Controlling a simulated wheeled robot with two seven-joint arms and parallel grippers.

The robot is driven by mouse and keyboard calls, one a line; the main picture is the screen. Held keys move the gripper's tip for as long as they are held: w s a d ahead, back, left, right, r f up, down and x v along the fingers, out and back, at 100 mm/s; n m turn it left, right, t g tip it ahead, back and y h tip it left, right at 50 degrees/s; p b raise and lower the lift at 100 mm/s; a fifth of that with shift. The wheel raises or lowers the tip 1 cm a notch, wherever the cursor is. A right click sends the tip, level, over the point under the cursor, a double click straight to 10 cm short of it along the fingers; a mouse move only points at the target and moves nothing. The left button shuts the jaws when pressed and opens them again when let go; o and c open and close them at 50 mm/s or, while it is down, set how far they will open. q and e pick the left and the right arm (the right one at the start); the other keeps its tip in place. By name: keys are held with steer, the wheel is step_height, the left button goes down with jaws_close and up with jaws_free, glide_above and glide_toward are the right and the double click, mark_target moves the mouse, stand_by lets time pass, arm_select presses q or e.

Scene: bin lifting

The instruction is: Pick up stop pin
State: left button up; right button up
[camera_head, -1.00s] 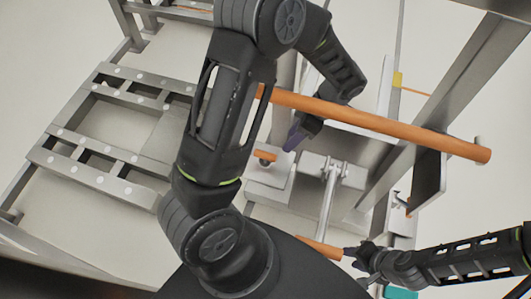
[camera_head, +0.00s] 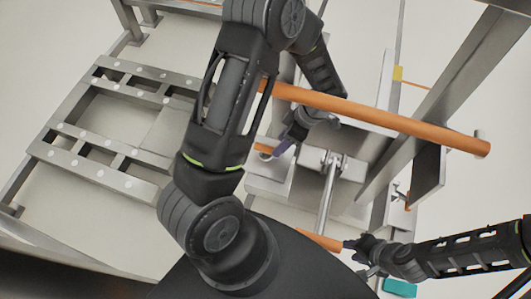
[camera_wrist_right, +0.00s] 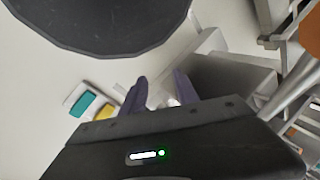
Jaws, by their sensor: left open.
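A short orange pin (camera_head: 263,148), which looks like the stop pin, sits on a grey block (camera_head: 268,176) left of centre in the head view. My left gripper (camera_head: 285,146) is open, its purple fingertips just to the right of the pin; whether they touch it cannot be told. My right gripper (camera_head: 354,247) is low at the right, close to the end of an orange rod (camera_head: 318,240). In the right wrist view its purple fingers (camera_wrist_right: 163,88) stand apart with nothing held between them.
A long orange bar (camera_head: 385,123) crosses above the work area. Grey metal frames (camera_head: 110,180) stand at the left, and a slanted beam (camera_head: 450,85) at the right. A teal box (camera_head: 400,289) lies at the lower right.

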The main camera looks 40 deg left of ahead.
mark_target(266, 151)
arm_select(q)
steer(key=x, duration=0.5)
steer(key=shift+s+p, duration=0.2)
steer(key=shift+p, duration=0.15)
steer(key=shift+c, duration=0.3)
jaws_close()
stand_by(0.4)
